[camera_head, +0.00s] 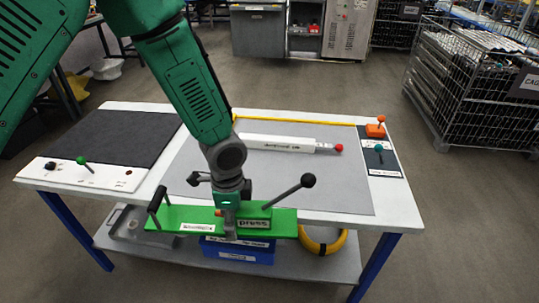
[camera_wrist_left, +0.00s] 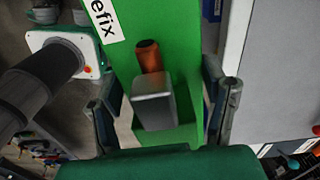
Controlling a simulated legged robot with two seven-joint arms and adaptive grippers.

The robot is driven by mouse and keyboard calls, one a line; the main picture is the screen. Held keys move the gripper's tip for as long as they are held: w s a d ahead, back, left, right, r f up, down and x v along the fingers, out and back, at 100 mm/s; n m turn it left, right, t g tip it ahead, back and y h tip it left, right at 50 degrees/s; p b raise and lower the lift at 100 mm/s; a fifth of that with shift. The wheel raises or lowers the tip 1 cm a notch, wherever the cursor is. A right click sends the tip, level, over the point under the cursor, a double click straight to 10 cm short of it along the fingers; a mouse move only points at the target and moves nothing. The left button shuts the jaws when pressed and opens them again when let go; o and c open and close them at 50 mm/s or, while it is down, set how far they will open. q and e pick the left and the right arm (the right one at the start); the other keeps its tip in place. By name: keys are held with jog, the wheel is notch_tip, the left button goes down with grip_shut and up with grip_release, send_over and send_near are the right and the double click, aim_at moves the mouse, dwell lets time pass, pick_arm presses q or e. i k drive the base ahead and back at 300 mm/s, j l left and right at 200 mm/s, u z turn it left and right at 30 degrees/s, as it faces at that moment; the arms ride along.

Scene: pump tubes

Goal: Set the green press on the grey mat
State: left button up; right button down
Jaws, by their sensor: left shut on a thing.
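The green press (camera_head: 275,222) is a long green bar with a black upright handle at its left end and a black ball-ended lever at its right. My left gripper (camera_head: 229,212) is shut on it near its middle. The press appears held level at the table's front edge. In the left wrist view the green press (camera_wrist_left: 185,60) lies between the two fingers of the left gripper (camera_wrist_left: 165,108). The light grey mat (camera_head: 340,190) lies mid-table, behind the press. A dark grey mat (camera_head: 120,135) lies at the left. The right gripper does not show.
A white tube with a red tip (camera_head: 290,143) lies on the light grey mat's back part. A yellow strip (camera_head: 300,121) runs behind it. Orange and teal knobbed parts (camera_head: 376,130) stand at the right. A blue box (camera_head: 238,250) sits on the lower shelf.

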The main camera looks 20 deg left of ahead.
aim_at(261, 177)
jog(key=i, duration=0.85)
